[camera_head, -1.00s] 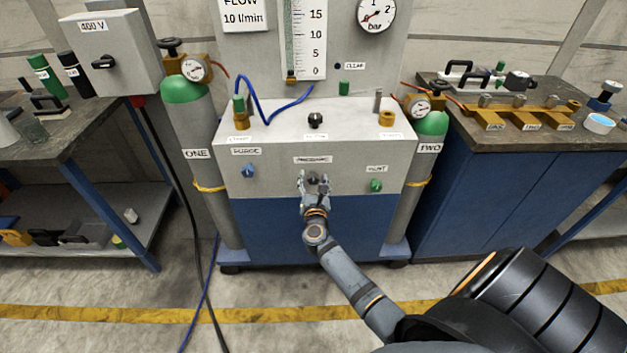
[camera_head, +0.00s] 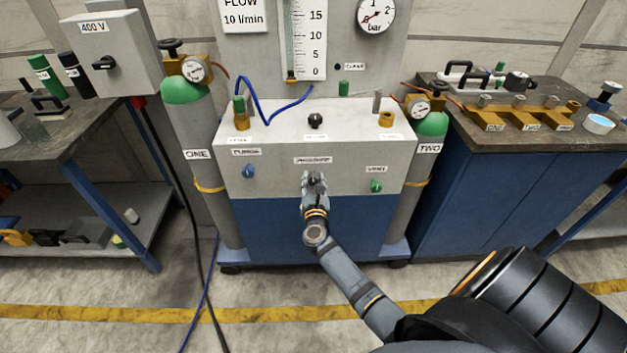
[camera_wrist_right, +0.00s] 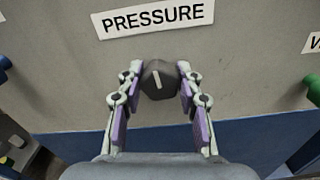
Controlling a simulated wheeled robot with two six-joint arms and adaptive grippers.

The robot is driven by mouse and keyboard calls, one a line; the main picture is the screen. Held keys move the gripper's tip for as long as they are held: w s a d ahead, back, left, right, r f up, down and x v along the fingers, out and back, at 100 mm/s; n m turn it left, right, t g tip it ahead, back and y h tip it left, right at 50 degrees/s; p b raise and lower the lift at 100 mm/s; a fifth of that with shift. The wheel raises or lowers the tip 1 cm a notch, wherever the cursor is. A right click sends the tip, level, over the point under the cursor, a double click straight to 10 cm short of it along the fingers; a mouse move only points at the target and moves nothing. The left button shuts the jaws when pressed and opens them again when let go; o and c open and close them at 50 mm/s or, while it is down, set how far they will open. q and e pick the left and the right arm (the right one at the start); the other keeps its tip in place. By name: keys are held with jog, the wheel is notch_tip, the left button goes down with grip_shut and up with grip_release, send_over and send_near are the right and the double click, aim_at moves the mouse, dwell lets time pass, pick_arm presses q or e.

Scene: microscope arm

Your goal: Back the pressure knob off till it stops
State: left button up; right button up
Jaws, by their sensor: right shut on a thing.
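The dark pressure knob (camera_wrist_right: 158,82) with a pale pointer line sits on the grey front panel under the PRESSURE label (camera_wrist_right: 158,17). Its pointer stands close to upright, tilted slightly to the left at the top. My right gripper (camera_wrist_right: 158,88) is shut on the knob, with a purple-padded finger on either side. In the head view the right gripper (camera_head: 314,182) is at the middle of the panel and hides part of the knob. The pressure gauge (camera_head: 376,14) marked bar is above, at the upper right of the cabinet. My left gripper is not in view.
The blue purge knob (camera_head: 248,171) is left of my gripper and the green vent knob (camera_head: 376,186) is right of it. Gas cylinders ONE (camera_head: 196,140) and TWO (camera_head: 430,148) flank the cabinet.

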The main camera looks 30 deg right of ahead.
jog(key=n+p, duration=0.1)
jog(key=n, duration=0.3)
jog(key=shift+r+p, duration=0.1)
jog(key=shift+p, duration=0.2)
jog(key=n+p, duration=0.1)
jog(key=n, duration=0.3)
jog(key=shift+p, duration=0.3)
jog(key=n+p, duration=0.2)
jog(key=n, duration=0.2)
jog(key=n+p, duration=0.1)
jog(key=n, duration=0.3)
jog(key=shift+p, duration=0.3)
jog(key=n+p, duration=0.2)
jog(key=n, duration=0.3)
jog(key=shift+n, duration=0.3)
jog(key=shift+f+n+p, duration=0.2)
jog(key=shift+n+p, duration=0.55)
jog(key=shift+n, duration=1.35)
jog(key=o, duration=1.2)
